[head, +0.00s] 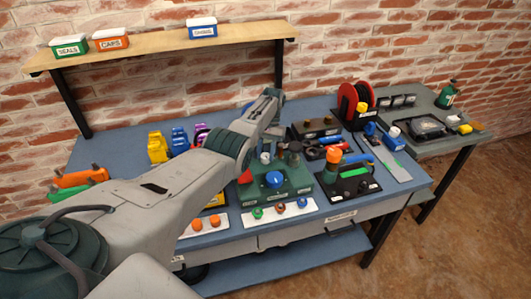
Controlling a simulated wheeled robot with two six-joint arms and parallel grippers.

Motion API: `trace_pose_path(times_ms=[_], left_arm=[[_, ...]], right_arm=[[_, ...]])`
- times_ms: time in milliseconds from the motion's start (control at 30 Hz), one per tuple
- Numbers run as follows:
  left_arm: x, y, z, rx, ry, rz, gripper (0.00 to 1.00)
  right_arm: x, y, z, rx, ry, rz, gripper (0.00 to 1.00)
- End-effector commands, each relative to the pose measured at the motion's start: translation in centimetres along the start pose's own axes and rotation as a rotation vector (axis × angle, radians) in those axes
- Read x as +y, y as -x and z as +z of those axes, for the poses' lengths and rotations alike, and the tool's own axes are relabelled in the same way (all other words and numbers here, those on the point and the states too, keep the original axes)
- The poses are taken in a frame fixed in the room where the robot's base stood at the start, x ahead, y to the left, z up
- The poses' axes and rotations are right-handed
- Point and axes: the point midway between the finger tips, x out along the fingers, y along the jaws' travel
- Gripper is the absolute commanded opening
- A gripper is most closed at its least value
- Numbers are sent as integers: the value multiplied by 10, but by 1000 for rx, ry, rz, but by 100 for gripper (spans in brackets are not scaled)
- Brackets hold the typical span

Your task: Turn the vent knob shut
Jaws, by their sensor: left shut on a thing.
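A green block (292,190) stands on the blue workbench, with a blue round knob (273,179) on its front and several upright fittings behind it. My left arm reaches in from the lower left, and its wrist comes down over the back of this block. My left gripper (280,150) is small and partly hidden there among the fittings. It is shut on a knob at the back of the block, which I take for the vent knob; the knob is mostly covered, and its angle cannot be read. My right gripper is not in view.
A black stand with an orange top (334,157) is right of the block. White strips with small coloured parts (280,212) lie in front. A red reel (347,102) stands at the back right. Yellow and blue parts stand left.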

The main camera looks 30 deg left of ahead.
Motion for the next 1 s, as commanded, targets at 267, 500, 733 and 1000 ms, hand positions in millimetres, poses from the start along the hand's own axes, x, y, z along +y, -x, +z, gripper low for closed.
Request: trace_pose_path(times_ms=[267,500,733,1000], left_arm=[[1,2,0,3,-127,-52,9],[1,2,0,3,-170,-70,9],[1,2,0,3,-177,-73,9],[1,1,0,3,-177,-73,46]], right_arm=[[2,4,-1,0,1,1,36],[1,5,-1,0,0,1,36],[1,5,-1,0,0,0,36],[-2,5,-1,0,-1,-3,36]])
